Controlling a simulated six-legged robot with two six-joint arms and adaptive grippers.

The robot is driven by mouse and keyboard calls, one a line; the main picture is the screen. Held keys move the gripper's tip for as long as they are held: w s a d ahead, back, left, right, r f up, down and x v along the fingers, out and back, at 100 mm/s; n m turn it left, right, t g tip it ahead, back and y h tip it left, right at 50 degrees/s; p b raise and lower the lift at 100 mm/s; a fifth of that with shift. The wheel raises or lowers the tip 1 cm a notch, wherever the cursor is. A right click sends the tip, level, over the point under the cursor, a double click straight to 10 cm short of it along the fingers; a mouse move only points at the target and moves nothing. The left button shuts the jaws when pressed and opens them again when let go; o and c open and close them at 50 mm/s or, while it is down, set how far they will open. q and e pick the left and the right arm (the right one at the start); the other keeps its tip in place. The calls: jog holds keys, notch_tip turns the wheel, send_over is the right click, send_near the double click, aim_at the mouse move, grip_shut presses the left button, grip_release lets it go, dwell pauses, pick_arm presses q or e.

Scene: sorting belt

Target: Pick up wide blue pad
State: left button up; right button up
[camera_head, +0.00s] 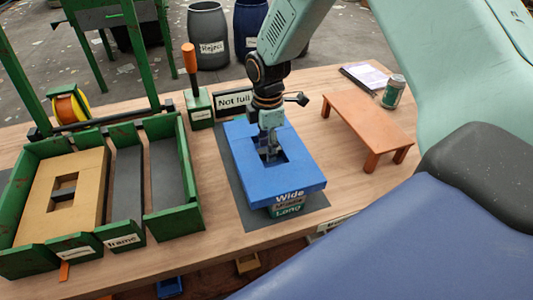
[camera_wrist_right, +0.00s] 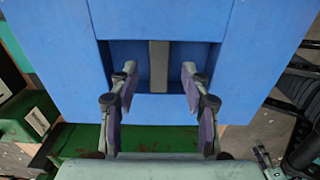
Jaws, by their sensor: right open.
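The wide blue pad (camera_head: 301,173) lies on a dark mat area in the middle of the table, with a "Wide" label at its front edge. It has a rectangular recess with a grey bar (camera_wrist_right: 158,65) across it. My right gripper (camera_head: 270,153) points down into the recess from above. In the right wrist view the pad (camera_wrist_right: 262,40) fills the upper part, and my right gripper (camera_wrist_right: 157,88) has its fingers apart on either side of the bar, with gaps to it. My left gripper is not in view.
A green-walled tray (camera_head: 190,170) at left holds a tan pad (camera_head: 90,185); its other compartments look empty. A "Not full" sign (camera_head: 234,101) and an orange-handled lever (camera_head: 190,60) stand behind the pad. A small orange bench (camera_head: 365,118) and a can (camera_head: 393,92) are at right.

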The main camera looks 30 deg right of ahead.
jog(key=shift+d+f, duration=0.15)
jog(key=shift+f, duration=0.45)
jog(key=shift+s+d, duration=0.1)
jog(key=shift+d, duration=0.25)
jog(key=shift+a, duration=0.4)
jog(key=c, duration=0.4)
jog(key=shift+d, duration=0.3)
jog(key=c, duration=0.6)
jog(key=shift+a, duration=0.15)
